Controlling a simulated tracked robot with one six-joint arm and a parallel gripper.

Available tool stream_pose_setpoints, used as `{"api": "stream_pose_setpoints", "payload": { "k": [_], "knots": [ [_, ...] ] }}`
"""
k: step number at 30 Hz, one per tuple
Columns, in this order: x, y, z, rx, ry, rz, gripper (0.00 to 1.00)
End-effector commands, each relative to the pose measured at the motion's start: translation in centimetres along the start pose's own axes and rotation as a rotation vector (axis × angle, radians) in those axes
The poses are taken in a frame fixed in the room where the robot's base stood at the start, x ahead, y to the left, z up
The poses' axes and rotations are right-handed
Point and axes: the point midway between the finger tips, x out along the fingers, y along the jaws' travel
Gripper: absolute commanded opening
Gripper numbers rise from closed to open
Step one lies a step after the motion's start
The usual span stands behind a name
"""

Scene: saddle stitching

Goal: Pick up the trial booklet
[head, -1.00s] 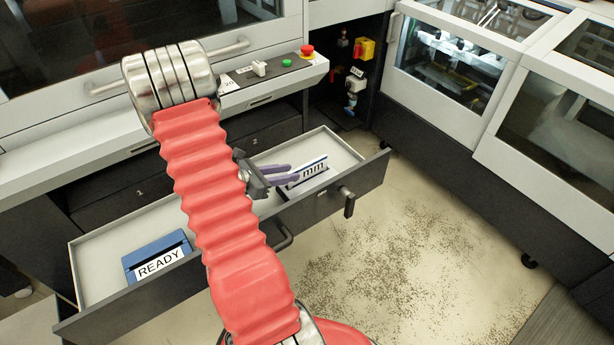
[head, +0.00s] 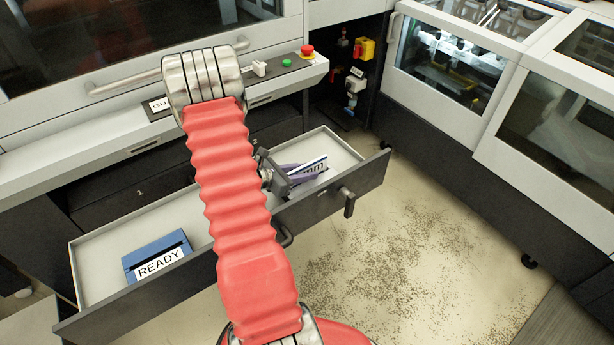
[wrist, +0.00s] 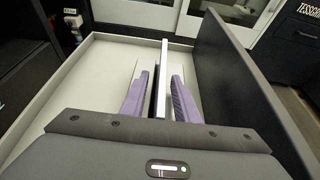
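The trial booklet (wrist: 163,60) stands on edge in the open drawer. It is a thin white strip in the wrist view and a white and dark blue edge in the head view (head: 309,164). My gripper (wrist: 160,78) is open, with one purple finger on each side of the booklet. Gaps show between fingers and booklet, so it does not look clamped. In the head view my gripper (head: 308,171) reaches into the drawer's right part, and a finger covers part of a label ending in "mm". The booklet's lower part is hidden.
The open drawer (head: 362,178) has raised walls and a front with handles. A blue box marked READY (head: 157,257) lies in its left part. A control ledge with a red button (head: 307,50) is behind. Bare floor lies to the right.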

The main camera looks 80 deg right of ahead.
Motion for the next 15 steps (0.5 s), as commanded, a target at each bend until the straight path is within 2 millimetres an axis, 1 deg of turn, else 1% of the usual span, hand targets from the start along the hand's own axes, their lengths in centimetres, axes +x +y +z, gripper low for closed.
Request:
{"api": "stream_pose_setpoints", "payload": {
  "k": [1, 4, 15],
  "knots": [
    [0.60, -0.03, 0.00, 0.001, 0.000, -0.002, 0.28],
    [1.17, 0.02, 0.01, 0.000, -0.001, 0.000, 0.28],
    [1.20, 0.04, 0.01, 0.000, 0.000, 0.001, 0.28]
  ]
}}
